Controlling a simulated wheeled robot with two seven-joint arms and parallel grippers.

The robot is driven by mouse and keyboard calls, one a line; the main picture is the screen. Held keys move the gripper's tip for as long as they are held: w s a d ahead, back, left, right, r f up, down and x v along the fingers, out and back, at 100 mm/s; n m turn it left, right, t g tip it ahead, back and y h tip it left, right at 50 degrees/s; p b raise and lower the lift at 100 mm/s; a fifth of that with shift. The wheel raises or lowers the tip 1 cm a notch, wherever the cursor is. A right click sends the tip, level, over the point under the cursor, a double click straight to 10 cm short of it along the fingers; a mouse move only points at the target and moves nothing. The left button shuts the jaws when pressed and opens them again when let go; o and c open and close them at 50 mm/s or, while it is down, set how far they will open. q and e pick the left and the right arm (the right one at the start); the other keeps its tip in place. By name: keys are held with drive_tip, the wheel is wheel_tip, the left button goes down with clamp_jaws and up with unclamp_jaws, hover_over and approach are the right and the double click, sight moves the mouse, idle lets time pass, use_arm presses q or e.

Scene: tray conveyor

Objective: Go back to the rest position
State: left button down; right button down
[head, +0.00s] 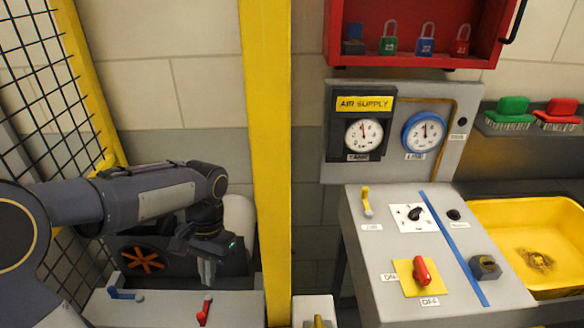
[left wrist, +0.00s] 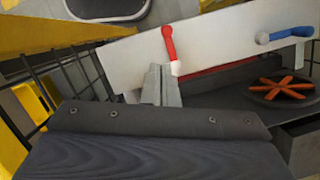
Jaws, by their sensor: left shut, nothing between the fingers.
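My left arm reaches in from the left in the head view, with its forearm level. My left gripper (head: 207,270) points down, shut and empty, above the left machine top near the red lever. In the left wrist view its closed fingers (left wrist: 160,85) show in front of the white panel, close to the red lever (left wrist: 169,48) in the picture. I cannot tell whether they touch it. My right gripper is not in view.
A yellow post (head: 266,150) stands right of my left gripper. A black mesh fence (head: 40,60) is at the left. The red lever (head: 204,310) and blue lever (head: 124,293) sit below. The control panel (head: 375,285) and yellow basin (head: 500,215) are at the right.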

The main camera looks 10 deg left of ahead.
use_arm(q)
drive_tip(key=s+d+r+n+t+h, duration=0.1)
drive_tip(key=s+d+t+h, duration=0.1)
drive_tip(key=s+t, duration=0.2)
drive_tip(key=s+d+r+n+t+h, duration=0.2)
drive_tip(key=s+d+t, duration=0.1)
drive_tip(key=s, duration=0.5)
drive_tip(key=shift+s+r+t, duration=0.25)
drive_tip(key=shift+s+t, duration=0.1)
drive_tip(key=shift+t, duration=0.35)
